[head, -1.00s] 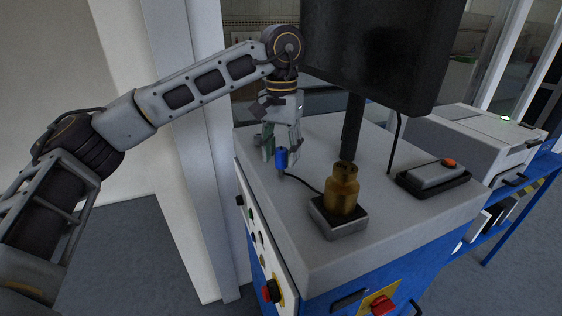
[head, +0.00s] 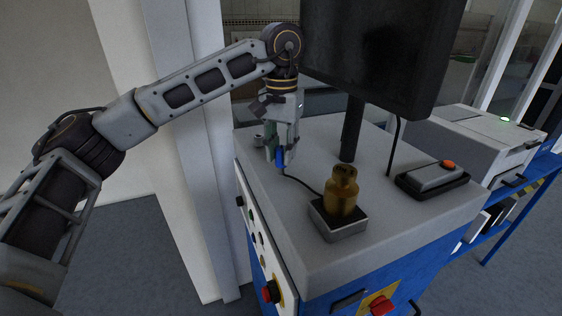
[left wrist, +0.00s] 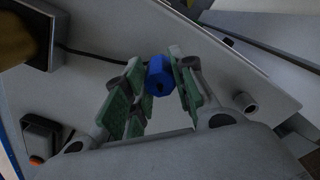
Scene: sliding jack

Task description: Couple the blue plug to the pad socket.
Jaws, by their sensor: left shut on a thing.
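The blue plug (head: 280,159) is between the fingers of my left gripper (head: 281,155), above the white machine top. The fingers are shut on it, and one partly hides it in the head view. In the left wrist view the plug (left wrist: 159,76) sits between the green finger pads. A thin black cord runs from the plug towards the dark pad (head: 338,227). A short grey hollow cylinder (head: 258,141), apparently the socket, stands on the top just left of the gripper. It also shows in the left wrist view (left wrist: 245,102), apart from the plug. My right gripper is out of view.
A brass weight (head: 342,192) stands on the dark pad. A black box (head: 380,50) overhangs the top on a dark post (head: 352,130). A grey device with an orange button (head: 433,178) lies at the right.

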